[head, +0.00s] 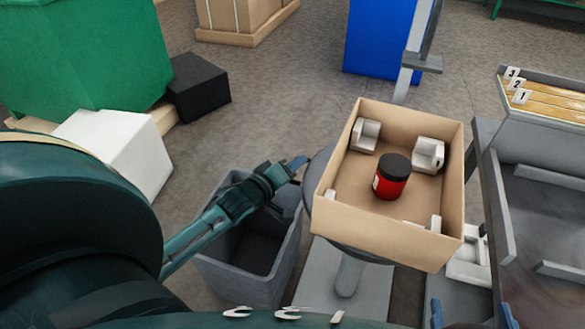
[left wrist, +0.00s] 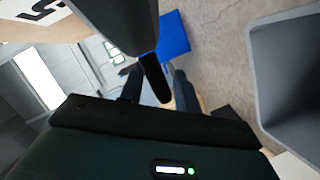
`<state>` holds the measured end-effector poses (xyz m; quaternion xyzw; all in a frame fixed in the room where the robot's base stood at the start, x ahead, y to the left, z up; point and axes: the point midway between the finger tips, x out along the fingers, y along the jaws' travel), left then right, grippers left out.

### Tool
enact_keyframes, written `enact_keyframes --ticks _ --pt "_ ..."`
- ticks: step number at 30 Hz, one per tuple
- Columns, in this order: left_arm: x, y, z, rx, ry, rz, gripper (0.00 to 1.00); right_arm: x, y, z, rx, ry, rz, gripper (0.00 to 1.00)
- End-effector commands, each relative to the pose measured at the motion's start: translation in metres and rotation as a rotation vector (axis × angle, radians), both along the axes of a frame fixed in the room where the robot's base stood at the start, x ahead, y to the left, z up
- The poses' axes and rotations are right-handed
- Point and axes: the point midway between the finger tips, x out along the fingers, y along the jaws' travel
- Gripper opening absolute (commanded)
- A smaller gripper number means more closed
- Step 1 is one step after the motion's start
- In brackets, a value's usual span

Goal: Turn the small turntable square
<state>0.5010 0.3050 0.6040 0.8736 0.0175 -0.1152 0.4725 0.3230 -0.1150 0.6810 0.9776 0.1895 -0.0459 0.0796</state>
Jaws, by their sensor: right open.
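The small turntable (head: 318,185) is a round grey disc on a post, mostly hidden under an open cardboard box (head: 388,244). The box sits turned at an angle in the head view. In it stands a red jar with a black lid (head: 390,177), with white corner pads around it. My left gripper (head: 294,172) is at the disc's left edge. In the left wrist view, its dark fingers (left wrist: 158,88) are apart, with a black tab (left wrist: 153,78) showing between them; whether they touch it is unclear. My right gripper (head: 472,315) shows only two blue, spread fingertips at the bottom edge.
A grey bin (head: 225,268) stands below my left forearm. A grey bench (head: 545,215) with a numbered wooden rack (head: 545,100) is close on the right. A black box (head: 198,87), a white box (head: 118,145) and a green container (head: 85,50) are at the left.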

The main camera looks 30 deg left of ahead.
Motion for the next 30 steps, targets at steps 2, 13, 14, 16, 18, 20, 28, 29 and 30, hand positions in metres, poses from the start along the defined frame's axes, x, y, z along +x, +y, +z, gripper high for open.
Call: enact_keyframes --ticks 2,13,14,16,18,20,28,29,30 --pt "0.0005 0.0000 -0.0002 0.000 0.001 0.001 0.33 0.0001 0.0001 0.0001 -0.001 -0.001 0.000 0.79" --pt "0.0001 0.0000 -0.0001 0.000 0.001 0.001 0.15 -0.0002 0.0004 -0.0001 0.000 0.000 0.001 0.79" --pt "0.0000 0.0001 -0.0001 0.000 0.001 0.001 0.12 -0.0002 0.0004 -0.0001 0.000 0.000 0.001 0.79" --pt "-0.0001 0.0001 -0.0003 0.000 0.001 0.001 0.06 -0.0002 0.0003 -0.0002 0.000 0.000 0.001 0.79" --pt "-0.0001 0.0002 -0.0005 0.000 0.002 0.001 0.01 -0.0002 0.0003 -0.0003 0.000 0.000 0.001 0.79" --pt "-0.0001 0.0002 -0.0007 0.000 0.002 0.000 0.00 -0.0002 0.0003 -0.0003 0.000 0.000 0.001 0.79" --pt "-0.0003 0.0005 -0.0012 0.001 0.004 0.001 0.00 -0.0001 0.0002 -0.0003 0.000 0.001 0.001 0.79" --pt "-0.0004 0.0005 -0.0013 0.001 0.004 0.001 0.00 -0.0001 0.0002 -0.0003 0.000 0.001 0.001 0.79" --pt "-0.0004 0.0005 -0.0014 0.001 0.004 0.001 0.00 -0.0001 0.0002 -0.0003 0.000 0.001 0.001 0.79"
